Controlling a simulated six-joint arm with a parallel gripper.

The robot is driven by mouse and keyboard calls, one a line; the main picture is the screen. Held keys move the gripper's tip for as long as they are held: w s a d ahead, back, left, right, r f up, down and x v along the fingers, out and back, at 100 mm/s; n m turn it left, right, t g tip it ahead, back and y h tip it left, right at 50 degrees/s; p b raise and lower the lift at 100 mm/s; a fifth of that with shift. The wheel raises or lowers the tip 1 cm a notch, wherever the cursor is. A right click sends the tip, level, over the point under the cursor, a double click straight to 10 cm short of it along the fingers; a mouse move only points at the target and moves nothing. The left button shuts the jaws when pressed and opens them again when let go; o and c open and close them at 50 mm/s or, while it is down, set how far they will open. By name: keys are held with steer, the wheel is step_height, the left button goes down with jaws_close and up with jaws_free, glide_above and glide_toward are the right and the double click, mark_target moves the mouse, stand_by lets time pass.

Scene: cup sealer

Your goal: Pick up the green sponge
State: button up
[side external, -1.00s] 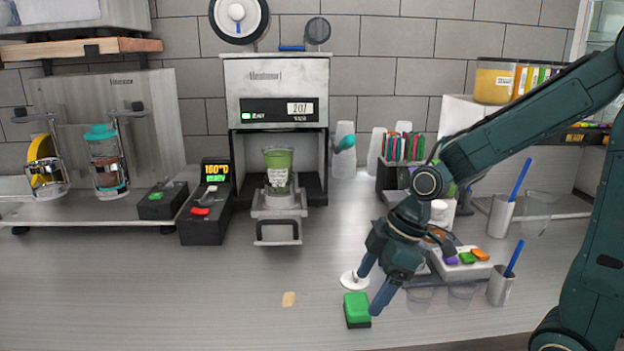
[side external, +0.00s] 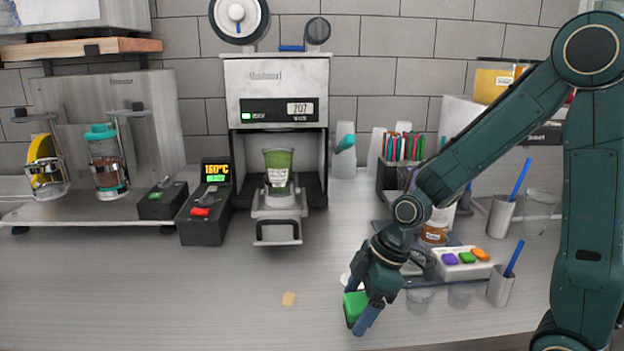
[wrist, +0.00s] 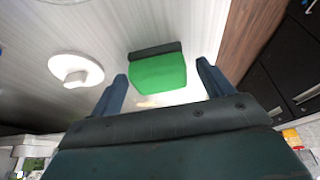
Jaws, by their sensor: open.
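The green sponge (side external: 355,307) with a dark underside lies on the counter near its front edge. In the side view my gripper (side external: 357,309) is low over it, with its blue fingers on either side and covering part of it. In the wrist view the sponge (wrist: 158,72) shows ahead of my open fingers (wrist: 163,85), roughly centred between them. The fingers are apart, and I see no contact with the sponge.
A white round lid-like piece (wrist: 77,70) lies beside the sponge. A tan patch (side external: 288,299) is on the counter to the left. The front-left counter is clear.

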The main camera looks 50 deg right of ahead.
mark_target(358, 302)
stand_by(0.5)
steer(key=c, duration=1)
steer(key=shift+c, duration=0.3)
step_height(358, 302, up, 20)
stand_by(0.5)
steer(key=shift+o, duration=0.7)
steer(key=shift+c, duration=0.4)
